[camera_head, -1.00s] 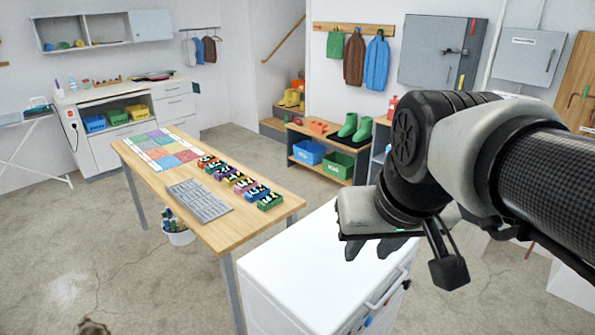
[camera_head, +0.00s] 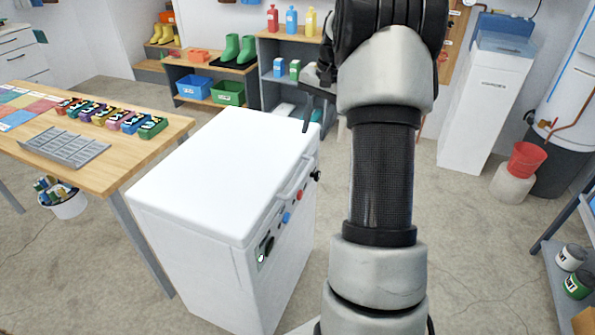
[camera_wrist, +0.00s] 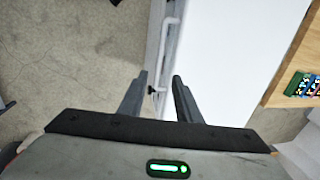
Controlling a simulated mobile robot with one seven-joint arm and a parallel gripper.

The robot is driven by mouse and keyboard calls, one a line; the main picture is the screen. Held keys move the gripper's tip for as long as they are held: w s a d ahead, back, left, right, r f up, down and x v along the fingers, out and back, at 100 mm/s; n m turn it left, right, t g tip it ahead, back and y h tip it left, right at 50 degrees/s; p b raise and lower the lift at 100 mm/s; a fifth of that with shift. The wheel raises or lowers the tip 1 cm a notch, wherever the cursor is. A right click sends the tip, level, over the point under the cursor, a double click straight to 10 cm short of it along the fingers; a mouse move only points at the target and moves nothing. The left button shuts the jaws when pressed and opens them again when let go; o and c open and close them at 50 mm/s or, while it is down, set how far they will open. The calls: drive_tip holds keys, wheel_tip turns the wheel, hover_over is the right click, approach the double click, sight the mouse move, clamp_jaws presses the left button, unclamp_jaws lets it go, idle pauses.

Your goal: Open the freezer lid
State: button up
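The white freezer (camera_head: 285,285) stands in the centre of the head view with its flat lid (camera_head: 215,165) shut. A white bar handle (camera_head: 293,181) runs along the lid's right edge, above a panel with a dial, a blue knob and a red knob. In the head view my gripper (camera_head: 312,98) is near the freezer's far right corner, partly hidden by my arm. In the wrist view my gripper (camera_wrist: 160,75) is open, with a gap between its dark fingers. The handle (camera_wrist: 167,45) shows just beyond the fingertips, along the lid's edge. I cannot tell whether they touch.
A wooden table (camera_head: 165,140) with coloured boxes and a grey tray stands close left of the freezer. Shelves with bottles (camera_head: 290,20) and a bench with green boots (camera_head: 238,48) are behind. A white cabinet (camera_head: 483,110) stands right. Floor right of the freezer is mostly clear.

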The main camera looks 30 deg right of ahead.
sight(302, 176)
drive_tip(key=f+b, duration=0.1)
drive_tip(key=f, duration=0.4)
drive_tip(key=w+a+f+b, duration=0.1)
drive_tip(key=f, duration=0.5)
drive_tip(key=w+a+f+b, duration=0.1)
drive_tip(key=f, duration=0.4)
drive_tip(key=shift+w+a+f, duration=0.1)
drive_tip(key=shift+w+f, duration=0.15)
drive_tip(key=shift+f, duration=0.05)
clamp_jaws()
